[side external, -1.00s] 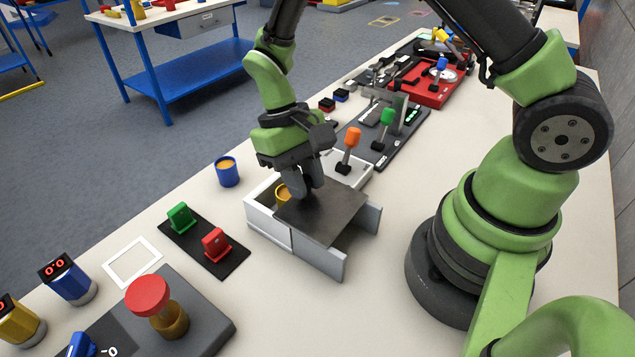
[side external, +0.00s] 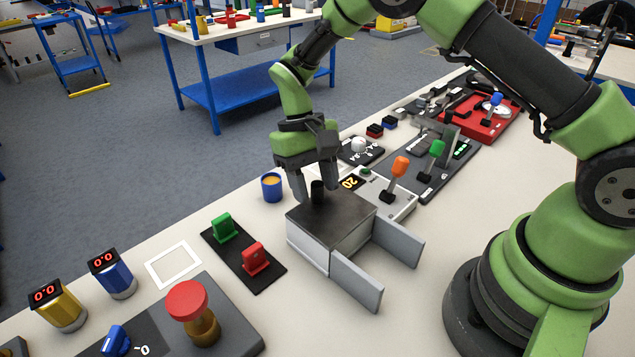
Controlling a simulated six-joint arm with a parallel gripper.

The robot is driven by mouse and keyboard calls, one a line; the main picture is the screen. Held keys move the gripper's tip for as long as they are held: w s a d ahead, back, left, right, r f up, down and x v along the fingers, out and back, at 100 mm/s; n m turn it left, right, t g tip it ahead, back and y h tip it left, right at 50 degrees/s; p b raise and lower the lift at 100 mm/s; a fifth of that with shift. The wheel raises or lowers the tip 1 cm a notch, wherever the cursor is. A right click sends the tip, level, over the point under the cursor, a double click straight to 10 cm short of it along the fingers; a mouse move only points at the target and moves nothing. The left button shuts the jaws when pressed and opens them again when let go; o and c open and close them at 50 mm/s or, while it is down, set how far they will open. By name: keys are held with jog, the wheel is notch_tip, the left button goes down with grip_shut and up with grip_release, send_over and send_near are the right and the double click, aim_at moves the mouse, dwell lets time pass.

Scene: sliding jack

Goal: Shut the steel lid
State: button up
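The steel lid (side external: 338,224) is a dark flat plate lying over the white box (side external: 307,247). It covers the box's top, and the box's inside is hidden. A black upright knob (side external: 318,194) stands on the lid near its far left part. My gripper (side external: 316,190) points down at the knob, with one finger on each side. The fingers look spread, with a gap showing to the left of the knob.
Two grey rails (side external: 357,282) stick out from the box toward my base, with nothing on them. A blue cup (side external: 271,187) stands left of the box. A panel with an orange-topped lever (side external: 400,167) is close behind. A black plate with green and red handles (side external: 243,255) lies at left.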

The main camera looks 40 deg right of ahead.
jog(key=v, duration=0.9)
jog(key=shift+r, duration=0.4)
jog(key=shift+w+r, duration=0.1)
jog(key=shift+w, duration=0.05)
jog(key=s+d+r+t, duration=0.2)
jog(key=s+r+t, duration=0.55)
jog(key=r, duration=0.65)
jog(key=s+m+t+y, duration=0.1)
jog(key=s+t, duration=0.3)
jog(key=s, duration=1)
jog(key=shift+d+f, duration=0.3)
